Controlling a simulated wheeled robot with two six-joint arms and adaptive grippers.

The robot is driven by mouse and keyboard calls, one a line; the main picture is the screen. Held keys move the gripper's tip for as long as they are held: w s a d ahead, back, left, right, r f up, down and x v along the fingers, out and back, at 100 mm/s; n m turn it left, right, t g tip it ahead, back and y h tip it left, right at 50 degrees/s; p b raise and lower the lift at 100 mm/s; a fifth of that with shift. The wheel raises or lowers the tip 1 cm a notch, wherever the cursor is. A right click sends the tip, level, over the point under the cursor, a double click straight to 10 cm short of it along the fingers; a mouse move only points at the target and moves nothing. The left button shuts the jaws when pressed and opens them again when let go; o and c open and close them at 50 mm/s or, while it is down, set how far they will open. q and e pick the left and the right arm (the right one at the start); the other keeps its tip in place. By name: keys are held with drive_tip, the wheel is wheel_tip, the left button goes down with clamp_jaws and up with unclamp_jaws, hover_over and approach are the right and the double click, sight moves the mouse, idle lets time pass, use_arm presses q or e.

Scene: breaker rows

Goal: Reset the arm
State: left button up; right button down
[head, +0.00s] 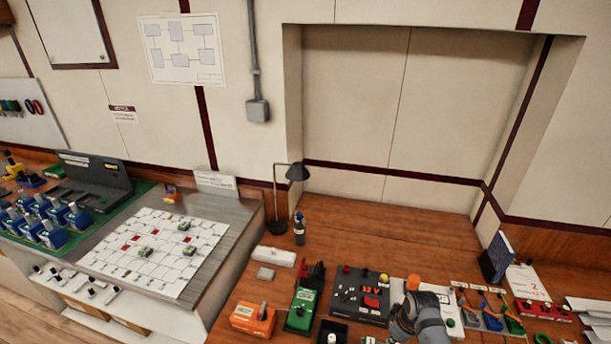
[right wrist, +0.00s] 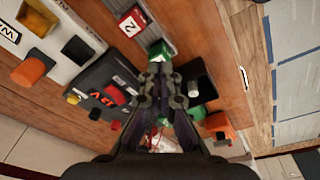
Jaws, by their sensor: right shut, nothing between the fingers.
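My right arm (head: 420,314) comes in from the bottom edge in the head view, over the workbench beside the dark 12V box (head: 362,292). Its fingertips cannot be made out there. In the right wrist view my right gripper (right wrist: 160,70) is shut and empty, pointing at a small green thing (right wrist: 158,53). I cannot tell whether they touch. The 12V box with its red switch (right wrist: 112,92) lies left of the fingers in that view. My left arm and gripper are not in view.
An orange box (head: 253,318), a green box (head: 301,309) and a black lamp (head: 279,190) stand on the wooden bench. Coloured clamps (head: 491,311) sit on the right. A white grid board (head: 155,252) lies on the left counter. The bench's back is clear.

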drive_tip(key=s+a+r+m+t+h, duration=0.1)
drive_tip(key=s+r+m, duration=0.3)
drive_tip(key=s+r, duration=0.4)
drive_tip(key=s+r+m+t+h, duration=0.1)
drive_tip(key=s+r+m, duration=0.3)
drive_tip(key=s, duration=0.6)
wheel_tip(320, 180, down, 34)
drive_tip(key=s+d+g+b, duration=0.1)
drive_tip(key=s+d+b, duration=0.15)
drive_tip(key=b, duration=0.55)
use_arm(q)
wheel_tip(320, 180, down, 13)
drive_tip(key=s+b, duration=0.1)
drive_tip(key=b, duration=0.3)
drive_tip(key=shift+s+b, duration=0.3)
drive_tip(key=shift+b, duration=0.1)
use_arm(e)
drive_tip(key=s+d+f+g, duration=0.1)
drive_tip(key=s+f, duration=1.7)
drive_tip(key=f, duration=0.3)
drive_tip(key=shift+n, duration=0.3)
